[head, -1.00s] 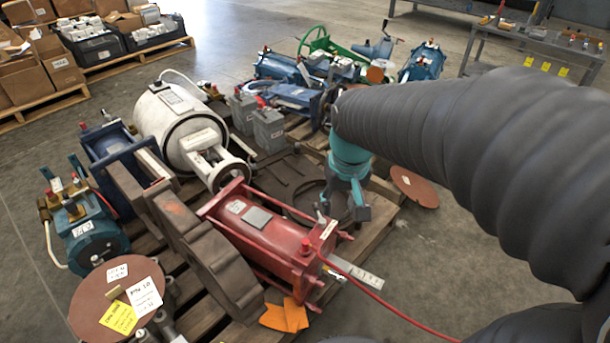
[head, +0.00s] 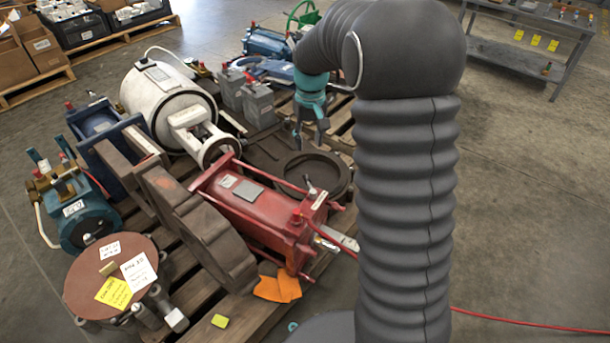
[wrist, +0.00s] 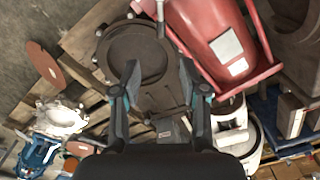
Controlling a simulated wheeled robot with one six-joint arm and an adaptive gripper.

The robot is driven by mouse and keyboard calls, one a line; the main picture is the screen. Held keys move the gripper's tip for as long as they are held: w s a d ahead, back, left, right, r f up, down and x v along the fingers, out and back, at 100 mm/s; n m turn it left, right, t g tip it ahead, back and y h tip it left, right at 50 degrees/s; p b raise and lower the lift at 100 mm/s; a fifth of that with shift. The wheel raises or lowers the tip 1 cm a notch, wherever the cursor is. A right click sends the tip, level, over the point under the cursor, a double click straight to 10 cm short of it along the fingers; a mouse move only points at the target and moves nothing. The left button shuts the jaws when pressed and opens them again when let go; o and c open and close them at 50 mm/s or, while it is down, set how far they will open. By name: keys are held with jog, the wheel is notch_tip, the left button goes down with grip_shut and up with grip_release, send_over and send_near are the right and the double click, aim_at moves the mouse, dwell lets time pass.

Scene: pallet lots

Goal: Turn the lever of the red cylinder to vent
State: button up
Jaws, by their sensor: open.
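The red cylinder (head: 262,208) lies on the pallet in the middle of the head view. Its small lever (head: 309,184) stands up at the right end, near a red cap and a pale label; its setting is too small to read. In the wrist view the red cylinder (wrist: 205,32) is at the top right, and the metal lever (wrist: 160,10) shows at the top edge. My gripper (head: 311,138) is open and empty, beyond the lever in the head view. In the wrist view my gripper (wrist: 160,76) has a dark ring-shaped part behind its spread fingers, apart from the lever.
A red hose (head: 530,322) runs across the floor. Open floor is at right.

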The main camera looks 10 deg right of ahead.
aim_at(307, 178)
jog(key=f, duration=0.6)
jog(key=f+b, duration=0.1)
jog(key=f, duration=0.6)
jog(key=shift+s+a, duration=0.1)
jog(key=shift+a, duration=0.1)
